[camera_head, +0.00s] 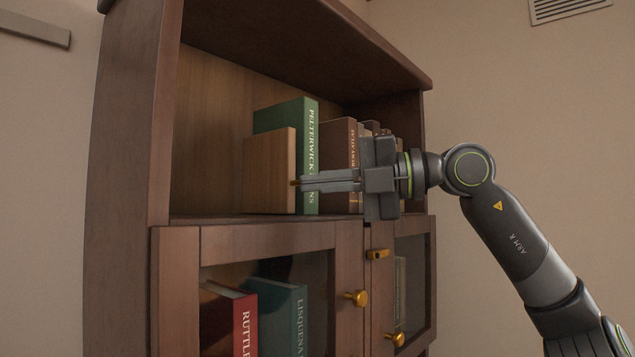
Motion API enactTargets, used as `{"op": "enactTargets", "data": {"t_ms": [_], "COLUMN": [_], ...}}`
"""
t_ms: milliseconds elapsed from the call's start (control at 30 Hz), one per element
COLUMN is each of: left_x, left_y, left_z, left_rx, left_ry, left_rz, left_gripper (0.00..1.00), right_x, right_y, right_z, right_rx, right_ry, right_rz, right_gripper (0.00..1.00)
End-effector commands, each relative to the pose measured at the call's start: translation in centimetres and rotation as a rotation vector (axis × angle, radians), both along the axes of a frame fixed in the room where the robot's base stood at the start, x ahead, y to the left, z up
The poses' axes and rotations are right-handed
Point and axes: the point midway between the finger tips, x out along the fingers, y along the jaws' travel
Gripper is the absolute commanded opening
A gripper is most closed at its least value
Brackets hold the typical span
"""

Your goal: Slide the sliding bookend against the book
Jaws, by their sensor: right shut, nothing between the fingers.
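The sliding bookend, a light wooden upright panel (268,170), stands on the open shelf. A tall green book (306,125) with pale spine lettering stands upright just right of it. I cannot tell whether the panel touches the book's cover. My right gripper (304,184) reaches in from the right in front of the spines. Its fingers are shut with nothing between them. The fingertips are at the panel's front edge, by a small brass-coloured piece (293,183); contact is unclear. The fingers hide part of the green spine. My left gripper is not in view.
A brown book (338,150) and other books stand right of the green book, partly hidden by my gripper. The shelf is bare left of the panel. The cabinet's side wall (135,130) bounds it. Glass doors with brass knobs (357,298) are below.

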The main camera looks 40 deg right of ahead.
Motion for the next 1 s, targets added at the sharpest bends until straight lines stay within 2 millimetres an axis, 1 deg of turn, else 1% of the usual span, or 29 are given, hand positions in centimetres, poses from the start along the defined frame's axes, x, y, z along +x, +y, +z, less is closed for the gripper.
{"op": "enactTargets", "data": {"t_ms": [367, 600, 1000], "left_x": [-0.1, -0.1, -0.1], "left_y": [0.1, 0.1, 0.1], "left_z": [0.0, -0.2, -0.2], "left_rx": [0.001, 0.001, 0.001], "left_ry": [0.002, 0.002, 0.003], "left_rz": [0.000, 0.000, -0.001], "left_gripper": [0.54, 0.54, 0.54], "right_x": [0.0, 0.3, 0.4], "right_y": [-0.2, -2.1, -2.1], "right_z": [0.1, 0.2, 0.2], "right_rx": [0.000, 0.001, 0.001], "right_ry": [0.000, -0.001, -0.001], "right_rz": [0.000, -0.002, 0.000], "right_gripper": [0.00, 0.00, 0.00]}}
